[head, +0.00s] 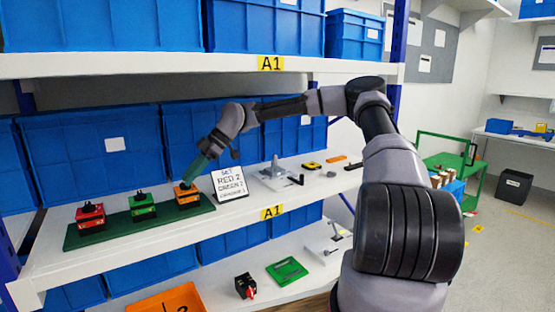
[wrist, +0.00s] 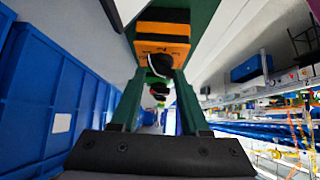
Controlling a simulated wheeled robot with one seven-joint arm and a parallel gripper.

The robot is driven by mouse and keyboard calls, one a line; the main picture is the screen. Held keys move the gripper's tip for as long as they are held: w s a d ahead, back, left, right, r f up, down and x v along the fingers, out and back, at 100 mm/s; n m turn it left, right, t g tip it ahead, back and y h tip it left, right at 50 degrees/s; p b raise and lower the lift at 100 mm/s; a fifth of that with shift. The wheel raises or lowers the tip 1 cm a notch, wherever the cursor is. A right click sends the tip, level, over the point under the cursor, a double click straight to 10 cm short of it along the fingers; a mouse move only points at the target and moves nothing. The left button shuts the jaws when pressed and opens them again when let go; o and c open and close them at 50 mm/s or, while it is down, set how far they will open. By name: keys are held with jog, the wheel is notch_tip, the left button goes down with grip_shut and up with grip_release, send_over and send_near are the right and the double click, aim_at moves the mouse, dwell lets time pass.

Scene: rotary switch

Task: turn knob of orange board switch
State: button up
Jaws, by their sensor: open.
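The orange switch (head: 187,197) sits at the right end of a dark green board (head: 135,230) on the middle shelf. My gripper (head: 187,180) is at its top, with its green fingers slanting down to it. In the wrist view the orange switch (wrist: 162,38) is at the top, and its black knob (wrist: 164,65) shows at the fingertips. My gripper (wrist: 163,78) is open there, with a finger to either side of the knob. I cannot tell whether either finger touches it. The knob's setting is hard to read in either view.
A green switch (head: 142,207) and a red switch (head: 90,215) stand left on the same board. A white sign (head: 229,184) with writing stands just right of the orange switch. Blue bins (head: 100,150) line the back, and a shelf (head: 150,66) is overhead.

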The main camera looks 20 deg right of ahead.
jog(key=m+t, duration=0.1)
jog(key=m, duration=0.1)
jog(key=m+t, duration=0.2)
jog(key=shift+s, duration=0.4)
jog(key=shift+s+a+m+t+h, duration=0.1)
jog(key=shift+s+m+t+h, duration=0.05)
jog(key=shift+m+t, duration=0.65)
jog(key=shift+s+m+t+h, duration=0.15)
jog(key=shift+m+t, duration=0.45)
jog(key=shift+m, duration=0.4)
jog(key=shift+m+t, duration=0.3)
jog(key=shift+m, duration=0.1)
